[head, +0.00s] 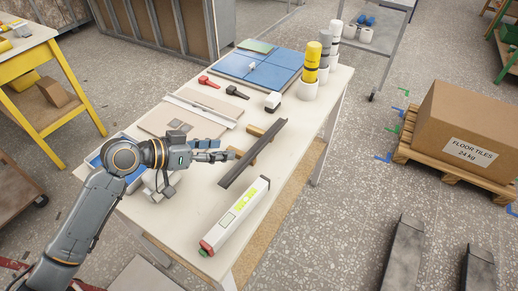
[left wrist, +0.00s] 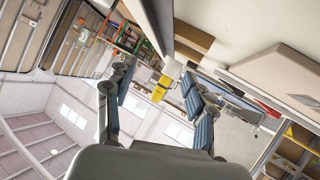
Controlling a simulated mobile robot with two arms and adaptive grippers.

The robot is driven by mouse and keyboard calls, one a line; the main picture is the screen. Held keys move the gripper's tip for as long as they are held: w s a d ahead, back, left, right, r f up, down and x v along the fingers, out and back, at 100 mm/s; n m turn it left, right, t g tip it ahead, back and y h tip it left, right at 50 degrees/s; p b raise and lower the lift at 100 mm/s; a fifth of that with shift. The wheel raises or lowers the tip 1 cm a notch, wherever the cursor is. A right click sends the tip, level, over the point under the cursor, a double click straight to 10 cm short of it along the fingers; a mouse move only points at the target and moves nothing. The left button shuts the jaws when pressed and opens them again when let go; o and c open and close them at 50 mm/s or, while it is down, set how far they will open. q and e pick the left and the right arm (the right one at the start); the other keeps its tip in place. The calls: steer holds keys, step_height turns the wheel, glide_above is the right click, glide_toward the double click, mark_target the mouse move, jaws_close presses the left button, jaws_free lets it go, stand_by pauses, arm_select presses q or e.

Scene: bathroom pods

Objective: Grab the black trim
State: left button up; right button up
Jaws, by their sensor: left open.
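The black trim (head: 252,155) is a long dark bar on the white table, lying across wooden blocks (head: 262,134) that lift it a little. In the left wrist view a dark bar, likely the trim (left wrist: 163,22), shows at the top, beyond the fingers. My left gripper (head: 224,149) is open and empty, left of the trim, with its fingers pointing at the bar's middle. It seems a short gap apart from it. Its two spread fingers also show in the left wrist view (left wrist: 157,82). My right gripper is not in view.
A white level-like tool (head: 236,212) lies near the table's front right edge. Beige boards (head: 178,118) lie behind my gripper.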

mark_target(261, 148)
arm_select(q)
steer(key=x, duration=0.4)
steer(key=shift+w+d+f, duration=0.15)
steer(key=shift+w+d, duration=0.05)
steer(key=shift+d, duration=0.05)
steer(key=shift+w+d+f+p, duration=0.15)
steer(key=shift+d+f+p, duration=0.1)
steer(key=shift+d+p, duration=0.05)
steer(key=p+x, duration=0.1)
steer(key=x, duration=0.3)
steer(key=shift+w+d+f, duration=0.1)
steer(key=shift+d+f, duration=0.05)
steer(key=shift+f, duration=0.15)
steer(key=shift+w+d+f, duration=0.1)
steer(key=shift+f, duration=0.05)
jaws_close()
